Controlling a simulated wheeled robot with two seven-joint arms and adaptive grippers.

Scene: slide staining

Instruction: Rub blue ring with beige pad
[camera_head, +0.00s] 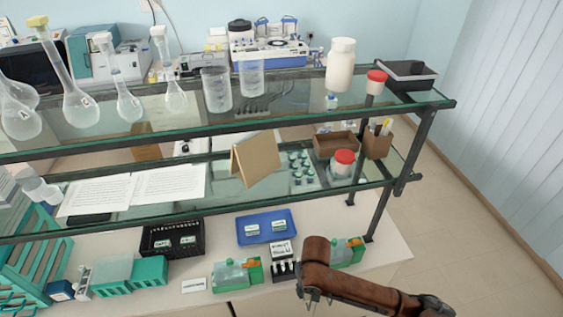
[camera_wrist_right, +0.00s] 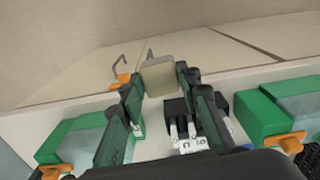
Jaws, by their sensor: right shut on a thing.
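My right gripper (camera_wrist_right: 160,86) is shut on a beige pad (camera_wrist_right: 160,73). The pad is a small pale block held between the two fingertips in the right wrist view. In the head view my brown right arm reaches in from the lower right, over the front of the bench, and hides part of what lies under it. The pad cannot be made out in the head view. I cannot make out a blue ring in either view. My left gripper is not in view.
Green boxes with orange clips (camera_head: 237,276) (camera_wrist_right: 285,112) flank a black rack (camera_head: 284,269) of white-labelled pieces. A blue tray (camera_head: 283,237) and a black crate (camera_head: 148,248) stand behind. Glass shelves with flasks and a shelf post (camera_head: 383,210) overhang the bench.

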